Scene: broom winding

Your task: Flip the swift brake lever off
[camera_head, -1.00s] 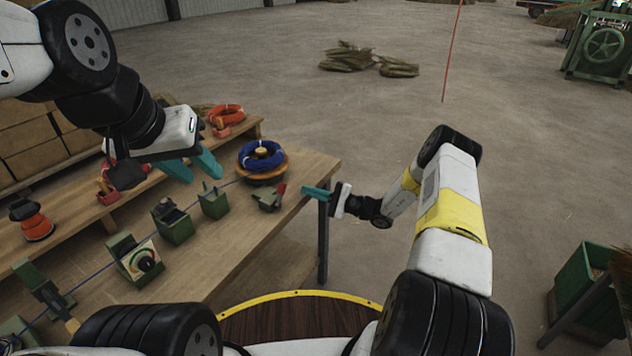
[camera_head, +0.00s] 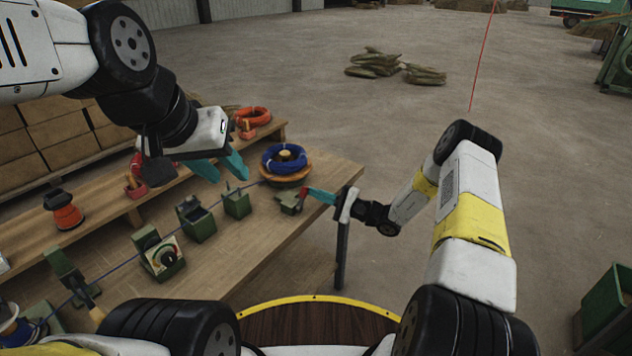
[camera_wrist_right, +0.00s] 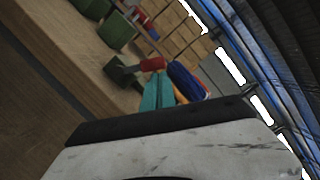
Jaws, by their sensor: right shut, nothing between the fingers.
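The swift brake is a small green block (camera_head: 287,204) near the right end of the workbench, with a red-tipped lever (camera_head: 302,193). In the right wrist view the red lever (camera_wrist_right: 152,64) rises from the green base (camera_wrist_right: 118,70). My right gripper (camera_head: 312,193) is shut and empty, its teal fingertips right at the red lever; I cannot tell whether they touch it. In the right wrist view the teal fingers (camera_wrist_right: 158,88) lie together just below the lever. The swift with a blue wire coil (camera_head: 285,160) sits just behind the brake. My left gripper (camera_head: 222,168) is open above the bench.
Several green fixtures, including one with a dial (camera_head: 163,258), stand in a row along the workbench (camera_head: 235,255). An orange spool (camera_head: 66,212) and red coils (camera_head: 252,116) are on the raised shelf at the back.

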